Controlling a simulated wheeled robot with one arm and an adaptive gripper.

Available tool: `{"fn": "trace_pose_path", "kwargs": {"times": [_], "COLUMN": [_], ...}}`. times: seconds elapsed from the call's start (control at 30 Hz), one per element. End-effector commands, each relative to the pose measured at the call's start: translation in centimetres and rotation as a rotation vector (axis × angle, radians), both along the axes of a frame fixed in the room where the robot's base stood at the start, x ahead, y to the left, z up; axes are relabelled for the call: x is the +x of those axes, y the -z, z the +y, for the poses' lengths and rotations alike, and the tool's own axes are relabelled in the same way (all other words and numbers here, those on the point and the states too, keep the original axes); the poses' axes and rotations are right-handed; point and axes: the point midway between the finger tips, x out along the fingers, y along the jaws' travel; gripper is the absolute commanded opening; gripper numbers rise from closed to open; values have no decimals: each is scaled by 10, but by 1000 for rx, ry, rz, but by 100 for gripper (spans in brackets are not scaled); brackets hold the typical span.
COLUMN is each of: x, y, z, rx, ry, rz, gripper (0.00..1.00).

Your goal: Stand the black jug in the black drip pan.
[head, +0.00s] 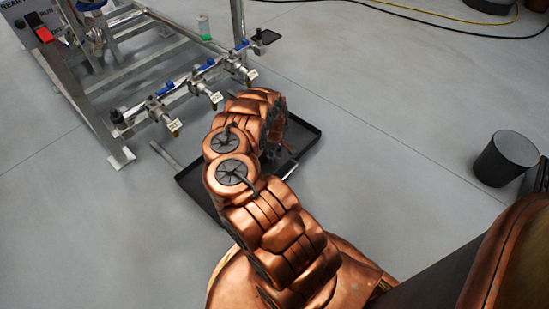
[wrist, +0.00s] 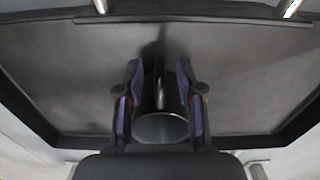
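The black drip pan (head: 200,187) lies on the floor below my arm, by the pipe skid. Its dark floor fills much of the wrist view (wrist: 80,75). A dark round vessel, which looks like the black jug (wrist: 162,128), shows its mouth between my fingers, with a narrow upright part like a handle beyond it. It looks upright over the pan; whether its base rests on the pan is hidden. My gripper (wrist: 159,75) is open, its purple-padded fingers on either side of the narrow part with gaps visible. In the head view my arm hides the jug and gripper.
A metal pipe skid with blue-handled, tagged valves (head: 206,92) stands just behind the pan. A black bucket-like container (head: 507,158) stands on the floor at the right. A yellow and black hose (head: 450,18) lies at the back right. The floor between is clear.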

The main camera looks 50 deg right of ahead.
Motion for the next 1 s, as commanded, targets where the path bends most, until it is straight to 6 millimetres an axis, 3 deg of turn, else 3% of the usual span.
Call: {"fn": "trace_pose_path", "kwargs": {"times": [0.1,0.4,0.73,0.87,1.0], "x": [2,1,2,21,61], "y": [-28,-80,-104,-114,-141], "z": [0,0,3,26,80], "rx": [-1,0,6,45,130], "ry": [1,3,0,-8,-29], "rz": [-5,-5,-3,-23,-65], "gripper": [37,37,37,37,37]}}
